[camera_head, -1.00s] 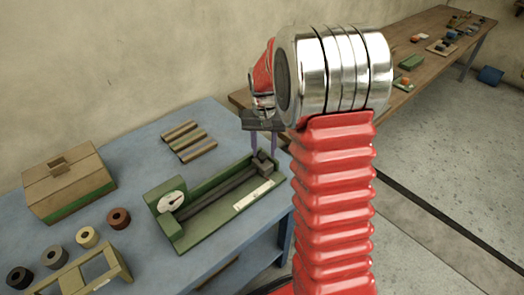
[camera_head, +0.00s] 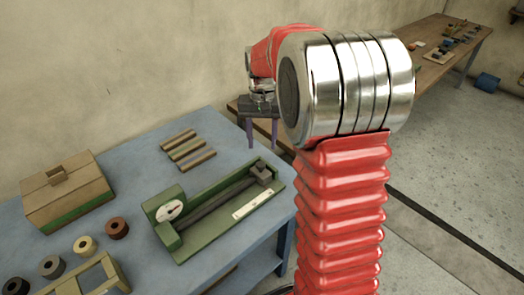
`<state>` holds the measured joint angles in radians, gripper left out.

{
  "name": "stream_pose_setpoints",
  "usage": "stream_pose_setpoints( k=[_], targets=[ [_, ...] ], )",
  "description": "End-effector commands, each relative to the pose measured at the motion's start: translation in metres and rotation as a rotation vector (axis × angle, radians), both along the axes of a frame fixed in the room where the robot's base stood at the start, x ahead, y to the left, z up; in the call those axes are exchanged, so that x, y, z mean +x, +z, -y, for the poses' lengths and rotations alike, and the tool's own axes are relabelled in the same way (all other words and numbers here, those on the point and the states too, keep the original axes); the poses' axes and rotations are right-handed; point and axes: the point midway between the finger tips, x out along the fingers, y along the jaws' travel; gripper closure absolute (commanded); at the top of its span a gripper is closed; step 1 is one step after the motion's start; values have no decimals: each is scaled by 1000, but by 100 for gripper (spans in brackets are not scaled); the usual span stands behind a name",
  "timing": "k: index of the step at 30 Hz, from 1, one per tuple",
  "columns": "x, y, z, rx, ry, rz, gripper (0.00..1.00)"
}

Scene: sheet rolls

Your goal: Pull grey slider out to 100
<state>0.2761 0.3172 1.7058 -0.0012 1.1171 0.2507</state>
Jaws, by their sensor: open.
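The green measuring fixture (camera_head: 222,228) lies on the blue table, with a round white dial (camera_head: 168,211) at its near left end. A dark grey bar (camera_head: 218,204) runs along it to a dark grey block, the slider (camera_head: 261,172), near the far right end. A white scale strip (camera_head: 258,201) lies along its front side. My gripper (camera_head: 262,140) is open and empty, with its purple fingers pointing down. It appears above and behind the slider in the picture, apart from it. My arm hides nothing of the slider.
Three strips (camera_head: 188,149) lie behind the fixture. A brown box (camera_head: 68,192) stands at the left. Several rolls, including a dark brown one (camera_head: 117,229), and a wooden frame (camera_head: 92,278) are at the front left. A brown bench (camera_head: 440,60) stands at the back right.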

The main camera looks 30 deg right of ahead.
Motion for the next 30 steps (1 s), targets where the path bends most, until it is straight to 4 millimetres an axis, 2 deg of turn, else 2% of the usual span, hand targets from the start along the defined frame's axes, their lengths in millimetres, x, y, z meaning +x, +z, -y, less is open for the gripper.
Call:
stream_pose_setpoints(
  k=[4,10,21,30],
  targets=[
    [1,27,1,-2,0,5,56],
    [1,50,1,-1,0,2,56],
    [0,56,0,-1,0,1,56],
    [-7,64,-8,-7,20,19,76]
  ],
)
